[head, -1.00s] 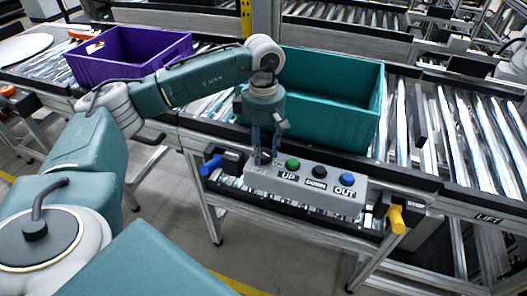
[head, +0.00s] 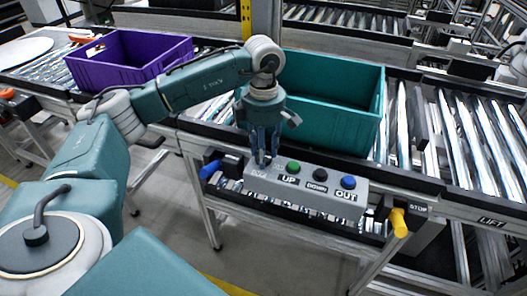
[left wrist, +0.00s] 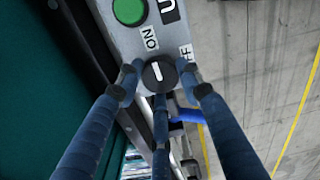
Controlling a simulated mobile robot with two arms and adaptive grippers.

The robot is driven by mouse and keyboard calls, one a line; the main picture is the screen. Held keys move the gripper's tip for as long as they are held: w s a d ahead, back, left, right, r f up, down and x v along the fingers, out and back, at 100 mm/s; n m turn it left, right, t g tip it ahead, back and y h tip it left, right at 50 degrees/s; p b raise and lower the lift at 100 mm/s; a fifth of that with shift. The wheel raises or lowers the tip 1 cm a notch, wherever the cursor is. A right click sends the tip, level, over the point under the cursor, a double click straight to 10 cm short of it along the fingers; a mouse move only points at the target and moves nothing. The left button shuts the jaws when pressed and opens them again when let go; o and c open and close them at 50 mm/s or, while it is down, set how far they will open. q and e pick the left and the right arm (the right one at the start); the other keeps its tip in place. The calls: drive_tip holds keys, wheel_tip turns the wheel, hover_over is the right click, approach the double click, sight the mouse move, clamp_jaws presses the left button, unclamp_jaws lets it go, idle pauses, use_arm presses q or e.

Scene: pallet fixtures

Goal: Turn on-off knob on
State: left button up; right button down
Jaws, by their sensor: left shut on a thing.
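The on-off knob (left wrist: 160,75) is a round black knob with a white line on its face, at the left end of the grey control box (head: 310,193). In the left wrist view, the ON label (left wrist: 150,38) and the partly covered OFF label (left wrist: 187,52) lie beside it. The white line runs nearly upright in that view, its upper end towards ON. My left gripper (head: 262,160) points down over the box's left end, its fingers shut around the knob. In the head view the fingers hide the knob. My right gripper is not in view.
Green (head: 294,167), black (head: 320,175) and blue (head: 348,182) buttons stand right of the knob. A blue handle (head: 210,169) and a yellow handle (head: 398,222) flank the box. A teal crate (head: 340,105) and a purple crate (head: 120,60) stand on the conveyor behind.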

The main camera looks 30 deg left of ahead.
use_arm(q)
drive_tip(key=shift+w+a+r, duration=0.1)
drive_tip(key=shift+r, duration=0.1)
drive_tip(key=o, duration=1)
drive_tip(key=shift+o, duration=0.7)
drive_tip(key=shift+f, duration=0.1)
wheel_tip(320, 180, up, 12)
